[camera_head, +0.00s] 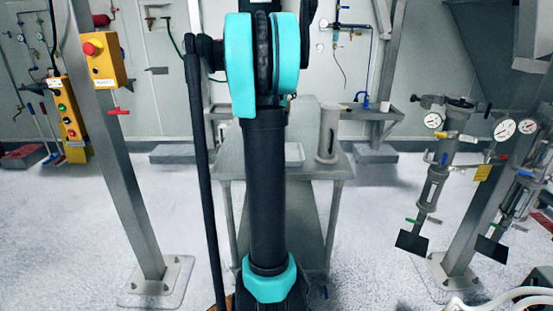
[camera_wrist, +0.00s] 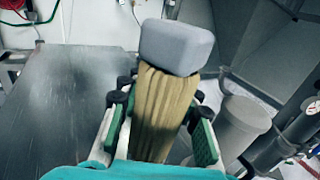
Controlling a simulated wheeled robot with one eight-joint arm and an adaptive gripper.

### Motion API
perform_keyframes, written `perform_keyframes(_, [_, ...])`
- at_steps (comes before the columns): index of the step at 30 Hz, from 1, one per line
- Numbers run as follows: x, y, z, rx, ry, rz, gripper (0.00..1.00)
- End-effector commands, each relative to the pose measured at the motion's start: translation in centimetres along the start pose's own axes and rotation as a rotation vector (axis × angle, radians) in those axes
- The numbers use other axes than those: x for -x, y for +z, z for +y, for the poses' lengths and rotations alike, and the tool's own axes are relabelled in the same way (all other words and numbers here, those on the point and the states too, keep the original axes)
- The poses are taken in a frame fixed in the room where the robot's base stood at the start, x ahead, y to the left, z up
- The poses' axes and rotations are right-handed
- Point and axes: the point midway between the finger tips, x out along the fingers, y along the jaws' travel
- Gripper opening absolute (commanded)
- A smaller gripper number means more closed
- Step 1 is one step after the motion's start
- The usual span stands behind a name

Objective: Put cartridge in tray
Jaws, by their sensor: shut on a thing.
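In the wrist view my gripper (camera_wrist: 159,96) is shut around the cartridge (camera_wrist: 160,112), a tan pleated body with a grey block-like cap (camera_wrist: 177,46). A green-padded finger lies on each side of the pleats, and the cap sticks out past the fingertips. The cartridge's lower end is hidden by the gripper. My gripper and the cartridge cannot be made out in that view.
A grey cylindrical housing (camera_head: 328,133) stands on the table right of the tray; a grey cylinder (camera_wrist: 240,125) also shows in the wrist view. A steel post (camera_head: 125,165) stands left, and gauged pipework (camera_head: 440,165) right. The wrist view shows bare metal surface (camera_wrist: 65,105) at left.

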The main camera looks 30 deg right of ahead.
Motion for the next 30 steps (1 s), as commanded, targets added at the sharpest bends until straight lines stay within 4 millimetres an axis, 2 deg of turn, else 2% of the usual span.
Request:
perform_keyframes(2, [-0.2, 0.6, -1.2, 0.000, -0.025, 0.000, 0.00])
perform_keyframes(5, [-0.4, 0.3, -1.8, 0.000, -0.041, 0.000, 0.00])
perform_keyframes(8, [-0.4, -1.4, -1.9, 0.000, -0.043, 0.000, 0.00])
perform_keyframes(21, [-0.4, -12.0, -1.8, 0.000, -0.041, 0.000, 0.00])
perform_keyframes(25, [-0.4, -14.2, -1.8, 0.000, -0.041, 0.000, 0.00])
perform_keyframes(30, [-0.4, -15.3, -1.8, 0.000, -0.041, 0.000, 0.00])
